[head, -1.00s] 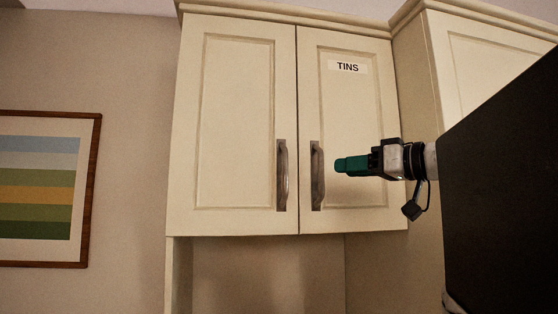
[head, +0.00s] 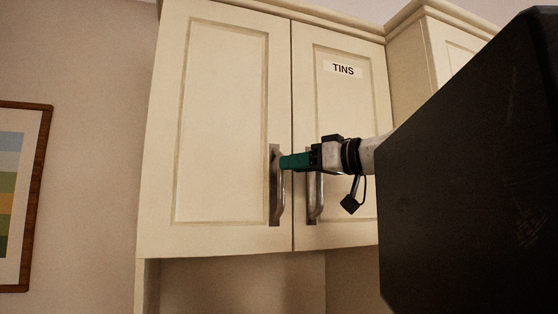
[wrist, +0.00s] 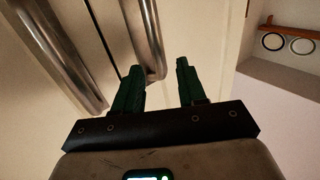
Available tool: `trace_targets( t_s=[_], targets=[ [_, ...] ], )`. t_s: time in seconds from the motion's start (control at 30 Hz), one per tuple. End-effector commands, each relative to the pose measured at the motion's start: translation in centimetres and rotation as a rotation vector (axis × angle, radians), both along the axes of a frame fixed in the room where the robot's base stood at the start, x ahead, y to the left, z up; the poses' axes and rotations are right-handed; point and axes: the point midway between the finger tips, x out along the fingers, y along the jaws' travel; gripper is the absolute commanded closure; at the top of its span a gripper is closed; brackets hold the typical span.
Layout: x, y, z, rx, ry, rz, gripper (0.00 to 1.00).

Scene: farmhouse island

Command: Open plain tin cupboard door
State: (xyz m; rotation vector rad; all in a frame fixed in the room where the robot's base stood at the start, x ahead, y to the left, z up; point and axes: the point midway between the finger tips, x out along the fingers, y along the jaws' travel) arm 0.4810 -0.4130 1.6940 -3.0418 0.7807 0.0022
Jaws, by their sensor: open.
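The cupboard has two shut cream doors. The left door (head: 220,120) is plain, and the right door (head: 345,110) bears a TINS label (head: 343,69). Each has an upright metal bar handle near the middle seam: the left door's handle (head: 276,205) and the right door's handle (head: 314,208), partly hidden by my gripper. My gripper (head: 284,161), with green fingers, is open and points left at the upper part of the left handle. In the wrist view, one handle (wrist: 145,35) ends near the gap between the fingertips (wrist: 156,68); contact is unclear. The other handle (wrist: 60,50) lies left of the fingers.
A striped framed picture (head: 12,195) hangs on the wall at left. More cabinetry (head: 440,50) adjoins at right, largely hidden by a dark part of my body. Room left of the cupboard is clear.

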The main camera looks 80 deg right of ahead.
Motion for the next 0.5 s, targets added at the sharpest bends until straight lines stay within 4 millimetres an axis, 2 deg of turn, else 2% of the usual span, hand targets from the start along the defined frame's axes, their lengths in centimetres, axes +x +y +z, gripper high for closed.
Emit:
trace_targets(
  t_s=[0.2, 0.5],
  targets=[
    [2.9, -1.6, 0.2, 0.0, 0.001, -0.001, 0.59],
    [4.2, -2.3, 0.0, -0.001, 0.0, -0.002, 0.59]
  ],
)
